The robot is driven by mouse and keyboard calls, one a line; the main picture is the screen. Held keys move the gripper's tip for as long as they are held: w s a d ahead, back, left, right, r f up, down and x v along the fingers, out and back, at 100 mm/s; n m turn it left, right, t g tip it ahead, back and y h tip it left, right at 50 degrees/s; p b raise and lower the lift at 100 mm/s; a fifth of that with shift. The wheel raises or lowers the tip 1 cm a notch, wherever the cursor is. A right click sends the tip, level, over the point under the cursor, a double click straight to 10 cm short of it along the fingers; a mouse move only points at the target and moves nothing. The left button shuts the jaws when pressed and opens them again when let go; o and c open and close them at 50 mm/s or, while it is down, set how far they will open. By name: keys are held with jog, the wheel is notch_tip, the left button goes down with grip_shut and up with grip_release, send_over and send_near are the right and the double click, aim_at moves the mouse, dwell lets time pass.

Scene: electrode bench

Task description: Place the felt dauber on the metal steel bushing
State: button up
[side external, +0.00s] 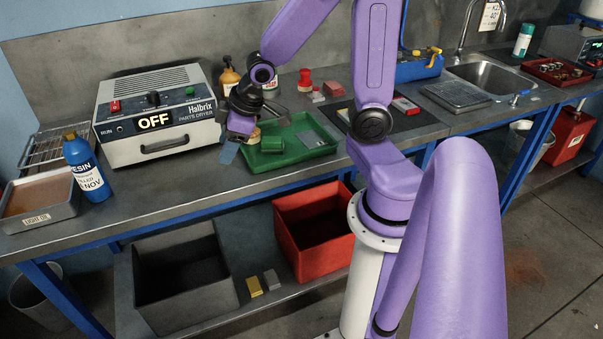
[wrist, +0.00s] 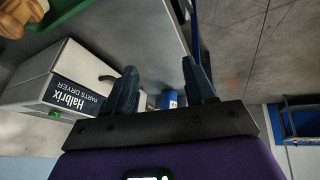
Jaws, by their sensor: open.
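My gripper (side external: 231,148) is at the left end of the green tray, in front of the dryer's right side. In the wrist view its two dark fingers (wrist: 159,68) are apart with nothing held between them. A tan, wooden-looking rounded piece (side external: 254,136) shows just right of my gripper at the tray's edge. A similar tan piece (wrist: 14,16) is cut off at the wrist view's top left, outside the fingers. It may be the felt dauber, but I cannot tell. I cannot make out the steel bushing for certain in either view.
The green tray (side external: 297,163) holds a green block (side external: 272,144) and a grey plate (side external: 313,139). The dryer (side external: 155,115) stands close at left; it also shows in the wrist view (wrist: 62,78). A blue bottle (side external: 88,168) stands further left.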

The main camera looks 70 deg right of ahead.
jog(key=s+a+r+n+g, duration=0.1)
jog(key=s+a+n+g, duration=0.1)
jog(key=s, duration=0.8)
jog(key=s+a+r+n+g, duration=0.2)
jog(key=s+a+n+g, duration=0.1)
jog(key=s, duration=0.7)
jog(key=shift+a+n+h, duration=0.3)
jog(key=shift+a+n, duration=0.3)
jog(key=shift+a, duration=0.65)
